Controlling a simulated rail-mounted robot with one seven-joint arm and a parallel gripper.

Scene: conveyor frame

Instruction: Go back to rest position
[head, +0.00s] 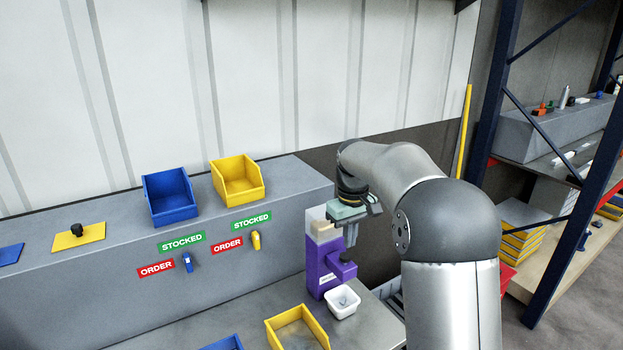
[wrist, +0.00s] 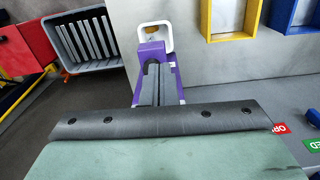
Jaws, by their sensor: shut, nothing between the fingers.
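My gripper (head: 351,236) is raised near the purple machine, fingers pointing down, shut and empty. In the wrist view the shut fingers (wrist: 151,84) show in front of the purple machine (wrist: 173,85). In the head view the purple machine (head: 324,268) stands at the end of the grey bench, partly behind my gripper. A white square cup (head: 343,303) sits at its foot; it also shows in the wrist view (wrist: 156,36). Whether the fingers touch the machine cannot be told.
A blue bin (head: 170,197) and a yellow bin (head: 238,180) stand on the upper ledge. Another yellow bin (head: 297,329) is on the lower bench. A grey crate (wrist: 88,40) lies beyond the bench end. A shelf rack (head: 540,130) stands at the right.

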